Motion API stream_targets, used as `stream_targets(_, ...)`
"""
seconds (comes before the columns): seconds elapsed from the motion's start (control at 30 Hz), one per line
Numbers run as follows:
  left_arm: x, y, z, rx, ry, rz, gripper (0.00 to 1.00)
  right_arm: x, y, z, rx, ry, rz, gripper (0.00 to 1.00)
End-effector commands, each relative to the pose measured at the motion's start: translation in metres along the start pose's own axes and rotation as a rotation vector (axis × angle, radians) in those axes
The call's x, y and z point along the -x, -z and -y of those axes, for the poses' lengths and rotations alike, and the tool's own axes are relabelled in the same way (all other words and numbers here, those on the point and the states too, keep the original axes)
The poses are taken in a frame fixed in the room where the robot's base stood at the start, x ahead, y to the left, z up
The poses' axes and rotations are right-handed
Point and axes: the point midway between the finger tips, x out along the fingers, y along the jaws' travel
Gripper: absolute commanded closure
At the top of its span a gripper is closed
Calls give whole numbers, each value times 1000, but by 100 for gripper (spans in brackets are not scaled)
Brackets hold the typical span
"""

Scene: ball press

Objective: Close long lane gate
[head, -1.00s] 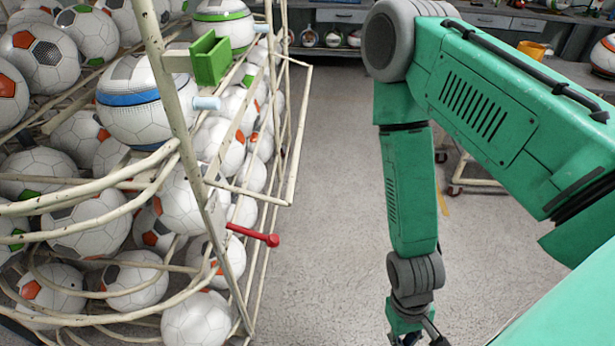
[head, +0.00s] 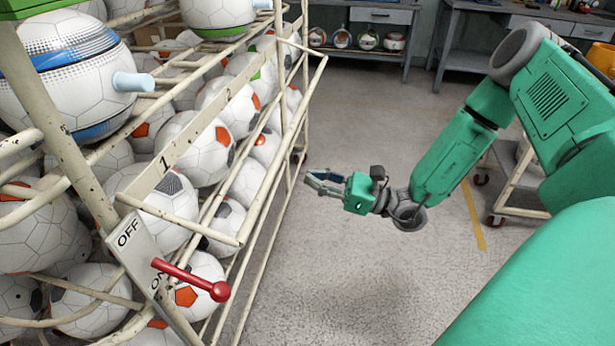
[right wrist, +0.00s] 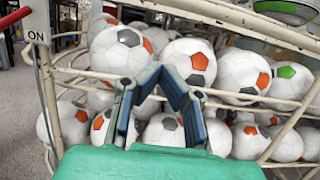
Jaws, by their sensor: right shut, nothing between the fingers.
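A cream metal rack (head: 60,130) full of soccer balls fills the left of the head view. A thin cream tube frame (head: 180,221), which looks like the gate, juts out from the rack's right side. My right gripper (head: 322,182) is shut and empty, over the open floor just right of this frame and apart from it in the picture. In the right wrist view its blue-grey fingers (right wrist: 157,78) point at the rack's bars and balls. I cannot tell how far they are from the bars. My left gripper is not in view.
A red lever (head: 195,281) on an OFF/ON plate (head: 128,240) sticks out from the rack's near post. A number 1 plate (head: 165,162) is above it. Workbenches (head: 380,18) stand at the back and a cart (head: 515,175) at the right. The floor between is clear.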

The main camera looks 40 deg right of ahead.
Motion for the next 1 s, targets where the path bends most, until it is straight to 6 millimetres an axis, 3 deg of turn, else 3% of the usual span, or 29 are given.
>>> stream_targets(0.4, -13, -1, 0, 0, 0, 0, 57, -81, -1, 2, -4, -5, 3, 100)
stream_targets(0.63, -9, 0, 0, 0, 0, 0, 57, -69, -31, 2, -4, -4, 3, 100)
stream_targets(1.0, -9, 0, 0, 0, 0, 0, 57, -66, -36, 1, -5, -4, 1, 100)
